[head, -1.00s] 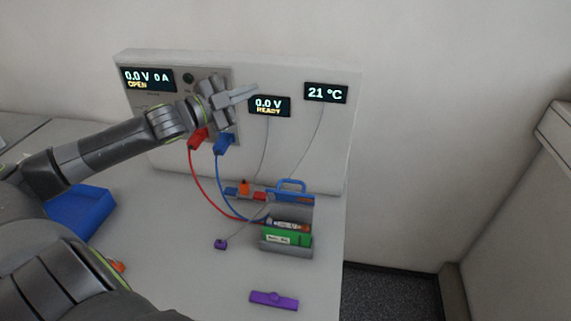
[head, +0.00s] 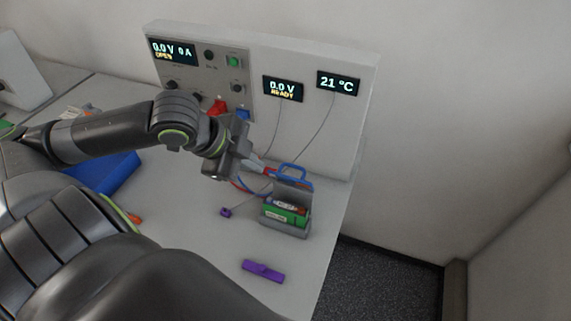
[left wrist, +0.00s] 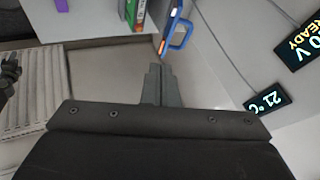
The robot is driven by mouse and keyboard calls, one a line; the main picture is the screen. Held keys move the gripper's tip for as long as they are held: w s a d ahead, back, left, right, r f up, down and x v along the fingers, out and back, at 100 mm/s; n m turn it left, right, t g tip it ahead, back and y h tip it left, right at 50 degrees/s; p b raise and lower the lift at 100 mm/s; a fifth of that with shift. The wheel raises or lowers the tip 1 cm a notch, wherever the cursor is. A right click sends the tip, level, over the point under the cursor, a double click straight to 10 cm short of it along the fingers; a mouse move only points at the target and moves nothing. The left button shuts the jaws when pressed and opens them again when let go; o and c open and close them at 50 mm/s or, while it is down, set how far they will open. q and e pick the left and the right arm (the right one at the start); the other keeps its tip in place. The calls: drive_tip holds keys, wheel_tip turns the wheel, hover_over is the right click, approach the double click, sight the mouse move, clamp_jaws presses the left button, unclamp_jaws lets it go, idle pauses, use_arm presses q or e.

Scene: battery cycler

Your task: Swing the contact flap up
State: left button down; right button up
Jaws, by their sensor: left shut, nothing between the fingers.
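The contact flap, by its look the blue-handled piece (head: 292,171), is at the back of a grey cell holder (head: 287,229); its exact angle is hard to tell. The blue handle (left wrist: 181,34) also shows in the left wrist view, just beyond the fingertips and a little right. A green cell (head: 284,214) sits in the holder. My left gripper (head: 246,158) is shut and empty, left of the handle and apart from it in the head view. Its closed fingers (left wrist: 158,72) point towards the holder in the wrist view. My right gripper does not show.
The white cycler housing (head: 335,125) stands behind, with lit displays and red and blue plugs. A purple clip (head: 263,271) and a small purple block (head: 225,212) lie on the table. A blue tray (head: 105,172) is partly behind my left arm. The table ends right of the holder.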

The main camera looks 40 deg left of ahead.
sight(285, 176)
use_arm(q)
drive_tip(key=shift+w+d+f+b, duration=0.15)
drive_tip(key=shift+w+d+f, duration=0.1)
drive_tip(key=shift+w+f, duration=1.15)
drive_tip(key=shift+w+d+f+b, duration=0.1)
drive_tip(key=shift+w+d+f, duration=0.2)
drive_tip(key=shift+w+f, duration=1.1)
drive_tip(key=shift+w+d+f+b, duration=0.15)
drive_tip(key=shift+w+d+f, duration=0.1)
drive_tip(key=shift+w+f, duration=1.15)
drive_tip(key=shift+w+r, duration=0.15)
drive_tip(key=shift+r, duration=0.05)
drive_tip(key=shift+w, duration=0.1)
